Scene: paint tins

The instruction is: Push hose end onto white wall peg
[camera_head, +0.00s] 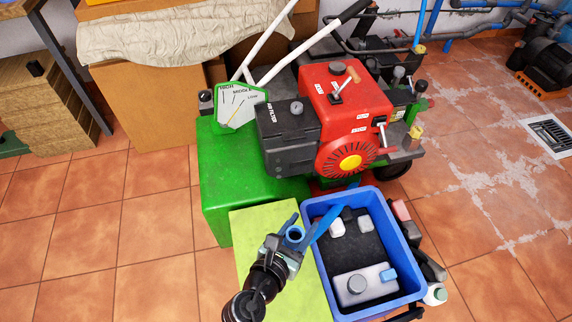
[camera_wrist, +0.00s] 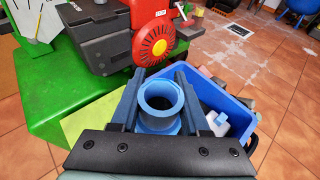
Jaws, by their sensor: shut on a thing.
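My gripper (camera_head: 293,236) is shut on a short blue tube-like piece with an open round mouth, taken as the hose end (camera_head: 295,233). In the wrist view the hose end (camera_wrist: 160,97) sits between the two dark fingers of my gripper (camera_wrist: 162,80), its ring-shaped mouth facing the camera. The gripper is above a yellow-green surface, just left of a blue crate. I cannot make out a white wall peg in either view, nor the rest of a hose.
The blue crate (camera_head: 309,212) holds a black container and a grey one (camera_head: 365,284). A blue strip (camera_head: 328,219) crosses its left rim. A red and black engine machine (camera_head: 345,100) stands behind, beside a green block (camera_head: 222,175). Tiled floor is clear at left.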

